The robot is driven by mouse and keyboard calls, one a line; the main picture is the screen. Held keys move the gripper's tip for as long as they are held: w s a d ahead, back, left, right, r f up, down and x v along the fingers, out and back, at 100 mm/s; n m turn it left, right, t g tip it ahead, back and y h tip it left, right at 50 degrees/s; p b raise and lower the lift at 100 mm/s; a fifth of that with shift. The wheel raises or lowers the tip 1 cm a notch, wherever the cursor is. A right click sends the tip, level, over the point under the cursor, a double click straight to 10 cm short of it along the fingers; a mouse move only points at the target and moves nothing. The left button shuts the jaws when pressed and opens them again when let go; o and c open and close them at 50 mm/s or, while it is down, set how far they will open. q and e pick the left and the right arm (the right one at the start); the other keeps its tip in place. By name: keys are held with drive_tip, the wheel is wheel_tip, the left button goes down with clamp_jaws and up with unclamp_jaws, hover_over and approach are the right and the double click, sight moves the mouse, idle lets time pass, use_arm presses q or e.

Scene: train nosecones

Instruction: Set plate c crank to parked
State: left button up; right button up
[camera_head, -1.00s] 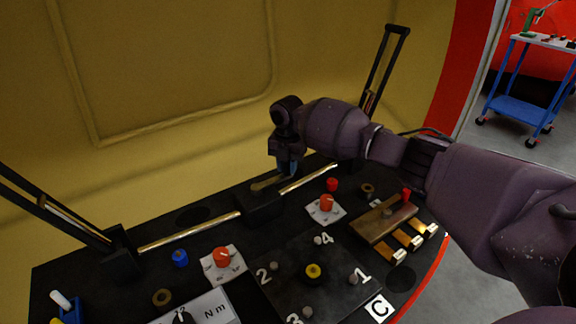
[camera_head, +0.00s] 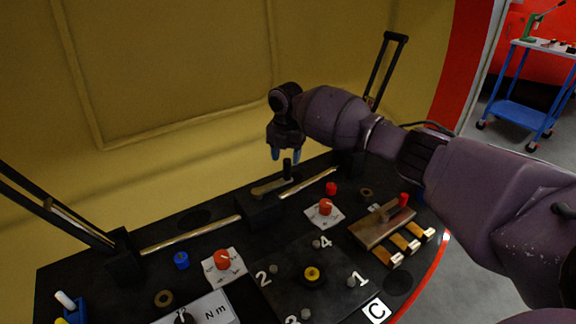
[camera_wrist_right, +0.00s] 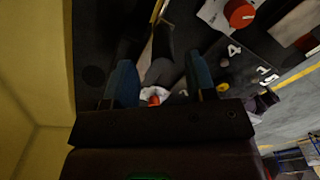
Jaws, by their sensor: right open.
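The crank is a short brass arm (camera_head: 268,188) with an upright black handle (camera_head: 287,169), on a black block (camera_head: 260,209) along the back of the black panel. The white C label (camera_head: 376,310) marks the panel's front right. My right gripper (camera_head: 287,156) points down just above the handle, its blue fingertips apart. In the right wrist view the two blue fingers (camera_wrist_right: 162,80) are wide apart, with dark parts between them that I cannot tell clearly. My left gripper is not in view.
Brass rods (camera_head: 190,233) run on both sides of the block. Red dials (camera_head: 325,207) (camera_head: 222,259), a brass lever plate (camera_head: 380,226) and a numbered plate (camera_head: 290,285) lie in front. Tall black handles (camera_head: 388,70) rise at both ends. A yellow wall (camera_head: 170,75) stands behind.

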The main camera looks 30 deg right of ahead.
wheel_tip(320, 180, up, 4)
drive_tip(key=shift+r+p, duration=0.25)
drive_tip(key=shift+p, duration=0.05)
drive_tip(key=shift+r, duration=0.5)
